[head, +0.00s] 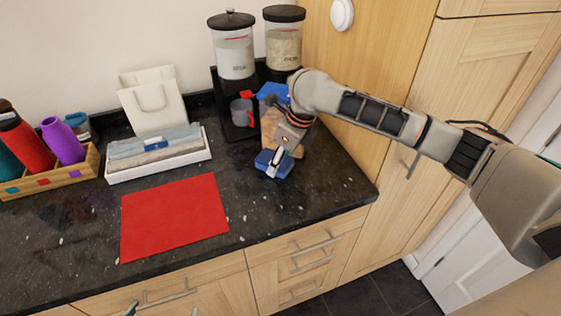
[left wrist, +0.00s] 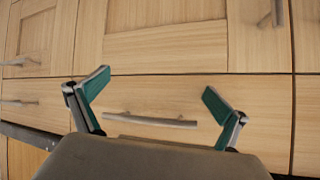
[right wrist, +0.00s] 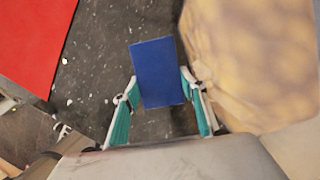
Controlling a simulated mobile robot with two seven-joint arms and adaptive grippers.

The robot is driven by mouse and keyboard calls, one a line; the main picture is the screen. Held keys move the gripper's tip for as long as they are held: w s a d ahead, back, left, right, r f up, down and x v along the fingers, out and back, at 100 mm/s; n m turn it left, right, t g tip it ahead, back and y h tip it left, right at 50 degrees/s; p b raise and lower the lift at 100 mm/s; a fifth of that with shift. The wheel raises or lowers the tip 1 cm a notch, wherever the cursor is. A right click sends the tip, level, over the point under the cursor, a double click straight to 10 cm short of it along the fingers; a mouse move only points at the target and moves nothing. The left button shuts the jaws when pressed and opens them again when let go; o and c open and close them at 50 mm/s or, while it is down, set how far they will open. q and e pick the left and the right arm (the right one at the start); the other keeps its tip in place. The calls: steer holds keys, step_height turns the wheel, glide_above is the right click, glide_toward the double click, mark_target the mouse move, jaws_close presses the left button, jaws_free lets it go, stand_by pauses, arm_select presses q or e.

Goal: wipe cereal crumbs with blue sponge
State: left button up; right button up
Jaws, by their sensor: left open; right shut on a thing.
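The blue sponge (head: 265,165) is at the right part of the dark counter (head: 325,185). My right gripper (head: 275,168) is shut on it; the right wrist view shows the sponge (right wrist: 158,72) between both fingers, over the counter. Whether it touches the surface is unclear. Pale crumbs (right wrist: 70,102) lie scattered on the counter between the red mat and the sponge; more crumbs (head: 60,240) lie left of the mat. My left gripper barely shows at the bottom edge of the head view. In the left wrist view it (left wrist: 158,88) is open and empty, facing drawer fronts.
A red mat (head: 175,215) lies on the counter. A tan bag (head: 270,125) with a blue top stands close behind the sponge. A grey-red mug (head: 242,112) and cereal dispensers (head: 234,55) stand behind. A white tray (head: 160,163) of cloths and a wooden bottle box (head: 50,178) are left.

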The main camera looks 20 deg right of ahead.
mark_target(293, 200)
steer(key=shift+s+d, duration=0.2)
steer(key=shift+s, duration=1.85)
steer(key=shift+s+d, duration=0.15)
steer(key=shift+s, duration=1.85)
steer(key=shift+s+d+f, duration=0.1)
steer(key=shift+s, duration=0.95)
steer(key=shift+s+f, duration=0.1)
steer(key=shift+s, duration=0.9)
steer(key=shift+w+r, duration=0.1)
steer(key=shift+r, duration=3)
steer(key=shift+r, duration=0.1)
step_height(293, 200, up, 3)
steer(key=shift+f, duration=0.1)
